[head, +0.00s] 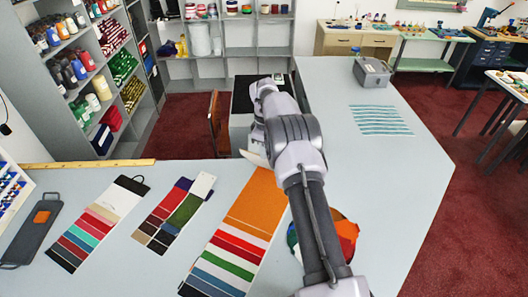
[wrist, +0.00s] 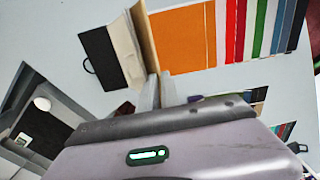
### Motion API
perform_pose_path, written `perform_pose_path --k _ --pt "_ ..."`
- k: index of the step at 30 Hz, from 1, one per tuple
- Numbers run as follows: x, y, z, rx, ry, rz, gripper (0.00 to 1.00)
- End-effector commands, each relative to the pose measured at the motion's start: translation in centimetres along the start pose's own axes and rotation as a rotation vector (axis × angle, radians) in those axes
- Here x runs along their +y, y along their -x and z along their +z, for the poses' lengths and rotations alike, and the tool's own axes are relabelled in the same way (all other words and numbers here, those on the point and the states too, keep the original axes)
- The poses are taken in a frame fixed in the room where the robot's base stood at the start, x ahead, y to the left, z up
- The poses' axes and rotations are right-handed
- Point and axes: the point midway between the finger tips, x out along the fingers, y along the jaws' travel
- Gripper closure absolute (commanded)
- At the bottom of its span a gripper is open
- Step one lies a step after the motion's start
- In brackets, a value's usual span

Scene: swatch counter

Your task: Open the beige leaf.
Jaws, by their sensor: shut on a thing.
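The long swatch book in the middle of the counter shows an orange leaf (head: 258,200), with red, white, green and blue strips beyond it. In the wrist view the orange leaf (wrist: 183,40) lies flat beside a raised tan-beige leaf (wrist: 146,38). My gripper (wrist: 158,88) is shut on that leaf's near edge, and the leaf stands up on edge. A cream strip (wrist: 123,52) and the black end piece with its ring (wrist: 99,55) are on the leaf's other side. In the head view my arm hides the fingers; a pale sliver of leaf (head: 254,158) shows beside it.
A yellow ruler (head: 90,164) lies along the back edge. A multicoloured round thing (head: 345,232) is partly behind my arm. The right counter holds a striped teal sheet (head: 380,120).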

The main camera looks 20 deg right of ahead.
Motion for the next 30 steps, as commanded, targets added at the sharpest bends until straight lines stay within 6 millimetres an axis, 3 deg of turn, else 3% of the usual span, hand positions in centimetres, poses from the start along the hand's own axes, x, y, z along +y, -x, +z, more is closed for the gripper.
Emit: perform_pose_path --k 26,30 --pt "0.05 -0.21 0.16 -0.003 0.001 0.001 1.0" --pt "0.04 -0.17 0.12 -0.002 0.001 0.0 0.7"
